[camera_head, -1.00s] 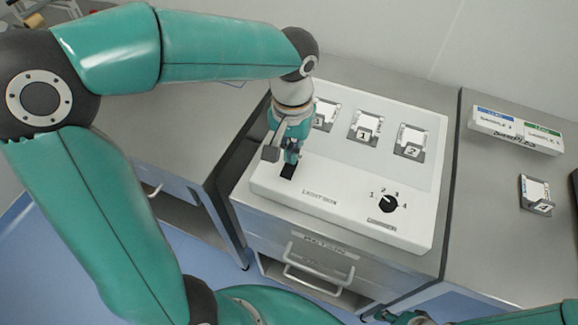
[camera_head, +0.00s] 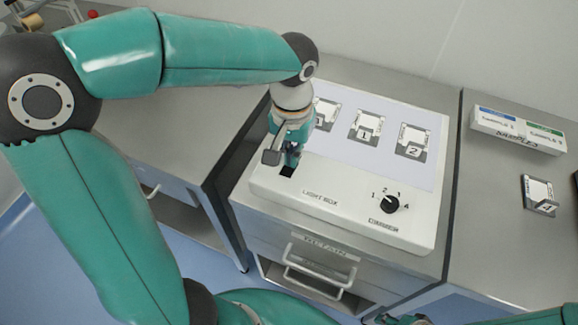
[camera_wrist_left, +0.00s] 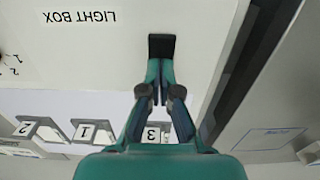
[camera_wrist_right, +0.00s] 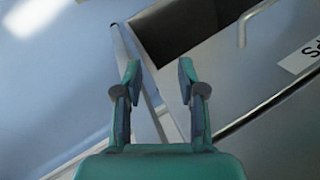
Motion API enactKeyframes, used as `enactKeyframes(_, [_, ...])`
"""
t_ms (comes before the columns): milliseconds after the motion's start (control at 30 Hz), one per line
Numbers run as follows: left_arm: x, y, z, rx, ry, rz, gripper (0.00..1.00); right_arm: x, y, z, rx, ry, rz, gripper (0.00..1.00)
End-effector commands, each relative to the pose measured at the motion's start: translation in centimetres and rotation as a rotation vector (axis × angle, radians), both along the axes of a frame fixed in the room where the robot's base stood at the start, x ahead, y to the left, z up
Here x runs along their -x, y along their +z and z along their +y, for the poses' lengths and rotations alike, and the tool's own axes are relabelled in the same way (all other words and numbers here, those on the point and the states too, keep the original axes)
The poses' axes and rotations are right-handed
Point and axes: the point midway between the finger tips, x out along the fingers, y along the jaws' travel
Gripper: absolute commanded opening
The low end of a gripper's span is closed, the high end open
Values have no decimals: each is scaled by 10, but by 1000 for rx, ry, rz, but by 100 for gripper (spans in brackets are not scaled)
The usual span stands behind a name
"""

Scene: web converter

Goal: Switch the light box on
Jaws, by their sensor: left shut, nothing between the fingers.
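The white light box (camera_head: 345,222) sits on the drawer cabinet, with a pale bluish panel (camera_head: 335,160) on top. Its black switch (camera_head: 287,171) is at the front left corner; it also shows in the left wrist view (camera_wrist_left: 161,46). My left gripper (camera_head: 291,163) is shut and empty, pointing down with its fingertips (camera_wrist_left: 159,63) at the switch's edge. I cannot tell whether they press on it. My right gripper (camera_wrist_right: 159,75) is open and empty, low in front of the cabinets.
Numbered slides lie on the panel, one marked 2 (camera_head: 412,141). A black dial (camera_head: 389,204) sits on the box's front right. On the right counter are a white sample holder (camera_head: 518,130) and another slide (camera_head: 539,194). Counter space around them is clear.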

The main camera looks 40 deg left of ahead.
Motion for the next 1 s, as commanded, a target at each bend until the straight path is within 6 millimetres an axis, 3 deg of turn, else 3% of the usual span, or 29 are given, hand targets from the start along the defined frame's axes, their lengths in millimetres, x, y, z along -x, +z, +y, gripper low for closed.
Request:
enactKeyframes(167, [1,3,0,0,0,6,0,0,4,0,0,0,0,40])
enactKeyframes(1000, [1,69,0,1,-1,4,0,0,58,0,0,0,0,40])
